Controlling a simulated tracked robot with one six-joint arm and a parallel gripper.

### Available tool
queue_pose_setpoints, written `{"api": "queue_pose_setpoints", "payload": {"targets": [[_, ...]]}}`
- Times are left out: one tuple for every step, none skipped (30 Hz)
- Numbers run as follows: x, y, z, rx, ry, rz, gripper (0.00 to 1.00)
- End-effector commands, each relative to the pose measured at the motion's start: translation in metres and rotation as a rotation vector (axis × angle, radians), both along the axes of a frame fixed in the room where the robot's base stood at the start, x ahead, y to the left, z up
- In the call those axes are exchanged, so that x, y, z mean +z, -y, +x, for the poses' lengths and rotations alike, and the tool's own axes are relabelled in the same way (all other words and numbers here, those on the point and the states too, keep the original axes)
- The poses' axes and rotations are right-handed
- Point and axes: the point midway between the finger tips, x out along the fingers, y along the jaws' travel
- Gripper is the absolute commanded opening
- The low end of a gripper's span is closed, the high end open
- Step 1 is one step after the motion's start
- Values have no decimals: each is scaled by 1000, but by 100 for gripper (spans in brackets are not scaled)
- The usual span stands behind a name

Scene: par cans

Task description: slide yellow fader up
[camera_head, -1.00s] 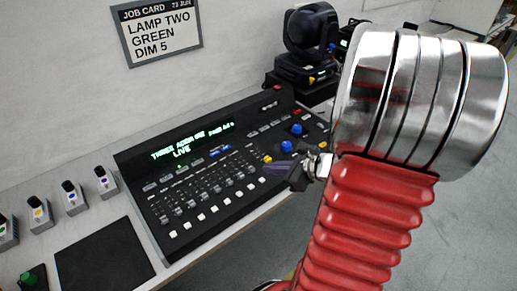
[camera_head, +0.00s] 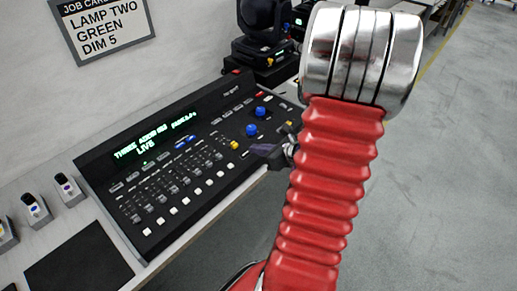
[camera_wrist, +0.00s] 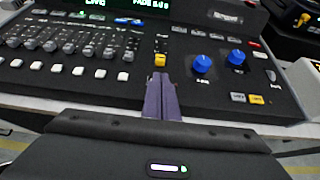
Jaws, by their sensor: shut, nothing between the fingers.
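The yellow fader (camera_wrist: 160,60) is a small yellow cap on the black lighting console (camera_head: 105,172), right of the row of grey faders. It also shows in the head view (camera_head: 235,145). My gripper (camera_wrist: 163,80) is shut and empty. In the wrist view its purple fingertips point at the yellow cap from the front edge side, just below it in the picture. I cannot tell whether they touch it. In the head view my gripper (camera_head: 260,149) is at the console's right front, near the cap, partly hidden by my arm.
Blue knobs (camera_wrist: 202,65) stand right of the yellow fader, and white buttons (camera_wrist: 78,71) line the console's front. A job card (camera_head: 105,22) hangs on the wall. A stage lamp (camera_head: 265,30) stands behind the console. A black mat (camera_head: 80,264) lies at left.

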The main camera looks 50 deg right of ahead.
Motion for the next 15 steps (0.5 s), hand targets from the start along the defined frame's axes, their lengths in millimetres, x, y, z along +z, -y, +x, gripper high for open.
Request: {"api": "queue_pose_setpoints", "payload": {"targets": [[-5, -2, 6, 4, -2, 2, 0], [-6, -2, 10, 4, -1, 2, 0], [-9, -2, 15, 5, -1, 2, 0], [-12, -2, 19, 4, -1, 2, 0], [-14, -2, 23, 4, -2, 2, 0], [-17, -2, 28, 5, -2, 2, 0], [-19, -2, 32, 5, -2, 2, 0], [-21, -3, 35, 5, -2, 2, 0], [-24, -3, 40, 3, -2, 2, 0], [-26, -3, 44, 5, -2, 2, 0], [-28, -3, 47, 4, -2, 2, 0], [-30, -3, 52, 4, -1, 1, 0], [-32, -3, 55, 4, -1, 0, 0], [-34, -3, 57, 5, -1, 1, 0], [-36, -3, 61, 4, -1, 1, 0]]}}
